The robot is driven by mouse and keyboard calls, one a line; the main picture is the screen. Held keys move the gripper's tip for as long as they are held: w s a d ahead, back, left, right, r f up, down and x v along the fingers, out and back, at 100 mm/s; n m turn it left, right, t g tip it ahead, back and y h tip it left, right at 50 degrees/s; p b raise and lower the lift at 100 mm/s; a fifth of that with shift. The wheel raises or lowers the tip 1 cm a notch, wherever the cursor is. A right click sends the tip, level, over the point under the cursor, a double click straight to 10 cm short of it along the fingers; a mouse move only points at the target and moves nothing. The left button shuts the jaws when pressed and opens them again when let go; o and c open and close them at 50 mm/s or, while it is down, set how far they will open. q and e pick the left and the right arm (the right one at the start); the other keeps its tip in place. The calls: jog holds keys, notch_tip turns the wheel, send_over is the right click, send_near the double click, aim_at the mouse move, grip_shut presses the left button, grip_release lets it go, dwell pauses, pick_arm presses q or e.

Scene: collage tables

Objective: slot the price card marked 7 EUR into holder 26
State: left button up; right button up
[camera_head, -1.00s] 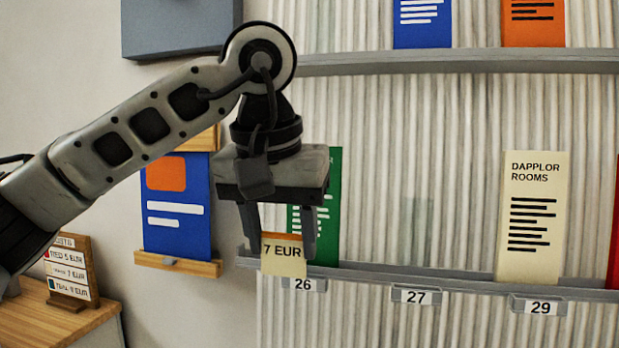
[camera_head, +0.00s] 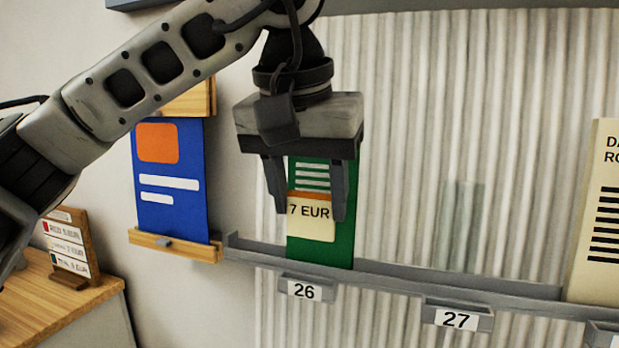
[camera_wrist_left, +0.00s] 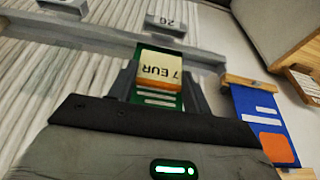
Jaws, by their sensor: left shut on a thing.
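The cream price card marked 7 EUR (camera_head: 311,221), with an orange top band, is upright between the fingers of my left gripper (camera_head: 308,213), which points down and is shut on it. The card also shows upside down in the left wrist view (camera_wrist_left: 159,70). Holder 26 (camera_head: 305,290) is a small grey holder with a white label on the front of the rail. The card is above this holder and apart from it, in front of a green brochure (camera_head: 335,245). Holder 26 also shows in the left wrist view (camera_wrist_left: 167,24). My right gripper is not in view.
The grey rail (camera_head: 400,280) runs right to holder 27 (camera_head: 458,317). A cream brochure (camera_head: 598,255) stands at the right edge. A blue brochure (camera_head: 170,205) sits on a wooden wall ledge at left. A wooden price stand (camera_head: 70,247) is on a table.

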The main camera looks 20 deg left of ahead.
aim_at(309, 236)
pick_arm(q)
notch_tip(309, 236, down, 3)
jog(key=shift+s+r+b, duration=0.1)
jog(key=shift+b, duration=0.9)
jog(key=shift+f+b, duration=0.5)
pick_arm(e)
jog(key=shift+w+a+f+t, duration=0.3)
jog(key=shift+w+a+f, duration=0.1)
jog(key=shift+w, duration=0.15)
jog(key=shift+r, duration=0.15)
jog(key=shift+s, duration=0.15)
pick_arm(q)
jog(key=shift+s, duration=0.25)
jog(key=shift+f, duration=0.1)
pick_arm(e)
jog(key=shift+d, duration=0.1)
pick_arm(q)
jog(key=shift+f, duration=0.55)
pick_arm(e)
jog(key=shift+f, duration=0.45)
pick_arm(q)
jog(key=shift+b, duration=0.3)
